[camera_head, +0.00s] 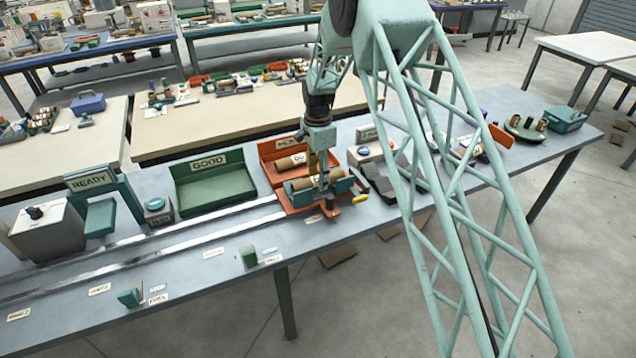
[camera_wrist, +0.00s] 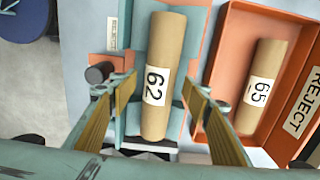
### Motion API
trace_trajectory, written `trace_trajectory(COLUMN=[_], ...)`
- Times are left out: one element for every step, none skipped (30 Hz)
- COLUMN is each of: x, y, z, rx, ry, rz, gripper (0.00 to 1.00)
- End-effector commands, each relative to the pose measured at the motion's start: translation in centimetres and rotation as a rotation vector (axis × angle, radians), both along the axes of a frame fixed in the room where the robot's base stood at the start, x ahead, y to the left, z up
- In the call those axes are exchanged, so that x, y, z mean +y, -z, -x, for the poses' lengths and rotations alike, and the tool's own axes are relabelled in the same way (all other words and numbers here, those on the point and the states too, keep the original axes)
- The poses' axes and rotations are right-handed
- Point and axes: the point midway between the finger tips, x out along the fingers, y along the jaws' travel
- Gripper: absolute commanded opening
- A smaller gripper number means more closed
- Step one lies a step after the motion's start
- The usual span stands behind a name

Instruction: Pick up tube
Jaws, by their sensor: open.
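A brown cardboard tube with a white "62" label (camera_wrist: 163,45) lies in a teal cradle in the wrist view. In the head view this tube (camera_head: 300,184) rests on the orange and teal fixture (camera_head: 300,202). My gripper (camera_wrist: 158,92) is open, with one finger on each side of tube 62 and visible gaps to it. In the head view my gripper (camera_head: 322,178) points down over the fixture, and the arm hides part of the tube.
A second tube labelled "65" (camera_wrist: 262,70) lies in the orange REJECT tray (camera_wrist: 222,62), close beside my right finger. The green GOOD tray (camera_head: 215,185) is empty. Small coloured blocks and labels stand along the front of the table (camera_head: 215,285).

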Motion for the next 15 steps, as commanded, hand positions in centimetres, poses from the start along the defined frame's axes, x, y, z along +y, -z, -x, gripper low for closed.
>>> trace_trajectory(x=[-0.02, -0.03, -0.03, -0.03, -0.02, -0.02, -0.02, -0.02, -0.02, -0.02, -0.02, -0.02, -0.02, -0.02, -0.02], y=[0.45, 0.65, 0.85, 0.96, 1.04, 1.10, 1.12, 1.12, 1.12, 1.11, 1.10, 1.11, 1.10, 1.10, 1.10], z=[0.04, 0.05, 0.05, 0.05, 0.04, 0.04, 0.02, 0.02, 0.02, 0.02, 0.02, 0.02, 0.02, 0.02, 0.02], rx=[0.001, 0.001, 0.001, 0.001, 0.001, 0.001, 0.000, 0.000, 0.000, 0.000, 0.000, 0.000, 0.000, 0.000, 0.000], ry=[0.000, 0.000, 0.000, 0.000, 0.000, 0.000, 0.000, 0.000, 0.000, 0.000, 0.000, 0.000, 0.000, 0.000, 0.000], rz=[0.000, 0.000, 0.000, 0.000, 0.000, 0.000, 0.000, 0.000, 0.000, 0.000, 0.000, 0.000, 0.000, 0.000, 0.000], gripper=[0.44, 0.44, 0.44, 0.44, 0.44, 0.44, 0.44, 0.44, 0.44, 0.44, 0.44, 0.44, 0.44, 0.44, 0.44])
